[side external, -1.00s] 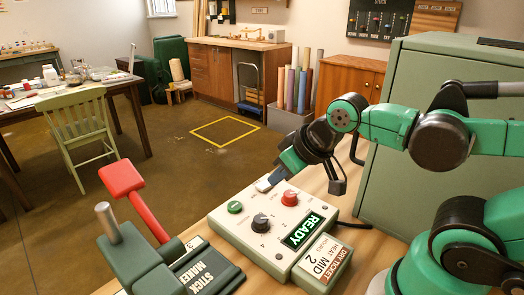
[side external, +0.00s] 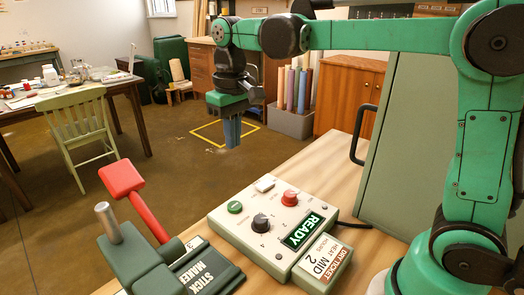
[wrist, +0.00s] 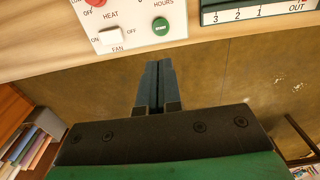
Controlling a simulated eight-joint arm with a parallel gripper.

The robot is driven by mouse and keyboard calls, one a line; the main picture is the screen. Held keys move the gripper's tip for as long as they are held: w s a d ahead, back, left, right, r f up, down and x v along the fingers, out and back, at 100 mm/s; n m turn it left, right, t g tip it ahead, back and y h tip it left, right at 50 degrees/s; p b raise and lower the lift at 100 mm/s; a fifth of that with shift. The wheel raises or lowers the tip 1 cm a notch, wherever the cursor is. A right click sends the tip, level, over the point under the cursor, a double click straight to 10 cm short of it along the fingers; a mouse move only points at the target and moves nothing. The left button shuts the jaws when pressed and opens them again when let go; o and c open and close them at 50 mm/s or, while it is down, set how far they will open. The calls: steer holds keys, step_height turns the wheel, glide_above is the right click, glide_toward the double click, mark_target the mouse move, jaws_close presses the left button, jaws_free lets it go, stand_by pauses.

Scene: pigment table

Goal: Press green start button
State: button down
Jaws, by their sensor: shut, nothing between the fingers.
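The green start button (side external: 235,207) is on the left part of the top of a pale control box (side external: 228,227). In the wrist view the green button (wrist: 161,27) sits near the panel's edge, beyond my fingertips and apart from them. My gripper (side external: 232,145) is shut and empty, pointing down, raised above and behind the box in the side view. In the wrist view its two fingers (wrist: 154,66) are together, with floor behind them.
A stick maker (side external: 205,270) with a red-handled lever (side external: 122,178) stands left of the box. A dry ticket (side external: 324,262) reading MID 2 is at the box's front. A green cabinet (side external: 400,150) with a black handle stands right. Bare table lies behind the box.

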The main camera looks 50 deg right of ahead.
mark_target(235, 205)
stand_by(0.3)
step_height(235, 205, down, 14)
steer(key=shift+w+f, duration=0.1)
steer(key=shift+w, duration=0.05)
stand_by(0.4)
steer(key=shift+a+f, duration=0.1)
steer(key=shift+f, duration=0.85)
step_height(235, 205, up, 15)
stand_by(0.4)
steer(key=shift+f, duration=0.1)
stand_by(0.4)
